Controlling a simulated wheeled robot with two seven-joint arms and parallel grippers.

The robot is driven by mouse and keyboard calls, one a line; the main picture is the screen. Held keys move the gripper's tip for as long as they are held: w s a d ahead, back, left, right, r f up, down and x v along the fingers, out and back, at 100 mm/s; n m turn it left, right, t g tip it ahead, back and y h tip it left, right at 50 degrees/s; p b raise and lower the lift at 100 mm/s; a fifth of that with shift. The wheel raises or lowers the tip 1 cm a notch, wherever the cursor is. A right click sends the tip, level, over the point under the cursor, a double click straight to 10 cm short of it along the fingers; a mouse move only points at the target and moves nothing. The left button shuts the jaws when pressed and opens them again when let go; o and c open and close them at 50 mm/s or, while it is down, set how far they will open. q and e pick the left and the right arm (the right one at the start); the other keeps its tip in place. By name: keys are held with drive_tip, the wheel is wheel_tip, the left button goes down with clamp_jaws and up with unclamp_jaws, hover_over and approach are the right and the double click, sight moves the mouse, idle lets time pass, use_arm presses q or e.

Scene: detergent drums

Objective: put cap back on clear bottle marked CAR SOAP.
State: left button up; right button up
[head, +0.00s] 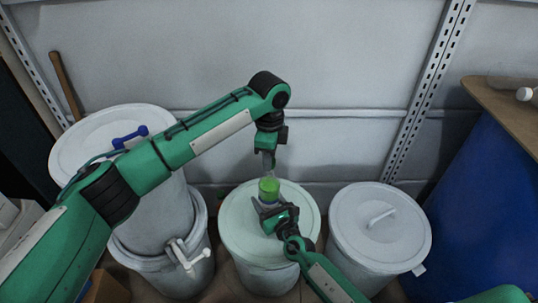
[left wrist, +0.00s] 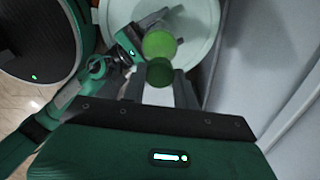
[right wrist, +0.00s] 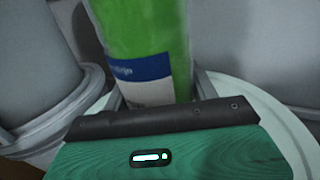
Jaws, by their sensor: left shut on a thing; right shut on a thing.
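A bottle of bright green liquid (head: 269,190) stands upright over the middle drum's pale lid. It fills the right wrist view (right wrist: 140,30), with a blue and white label whose print I cannot read. My right gripper (head: 273,212) is shut around its lower part. My left gripper (head: 268,165) points down just above the bottle. In the left wrist view, its fingers are shut on a dark green round cap (left wrist: 160,72). The bright green bottle (left wrist: 159,43) shows beside and beyond the cap there. I cannot tell the gap between cap and bottle mouth.
The middle drum's lid (head: 236,225) lies under both grippers. A white lidded drum (head: 380,225) stands to the right, and a blue drum (head: 485,215) beyond it. Stacked white drums with a tap (head: 185,257) stand left. A metal wall is behind.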

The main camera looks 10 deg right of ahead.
use_arm(q)
drive_tip(key=shift+f, duration=0.1)
drive_tip(key=shift+f, duration=0.75)
drive_tip(key=shift+f, duration=0.6)
drive_tip(key=o, duration=0.7)
drive_tip(key=shift+c, duration=0.2)
use_arm(e)
clamp_jaws()
use_arm(q)
drive_tip(key=shift+o, duration=1.3)
drive_tip(key=shift+r, duration=2.3)
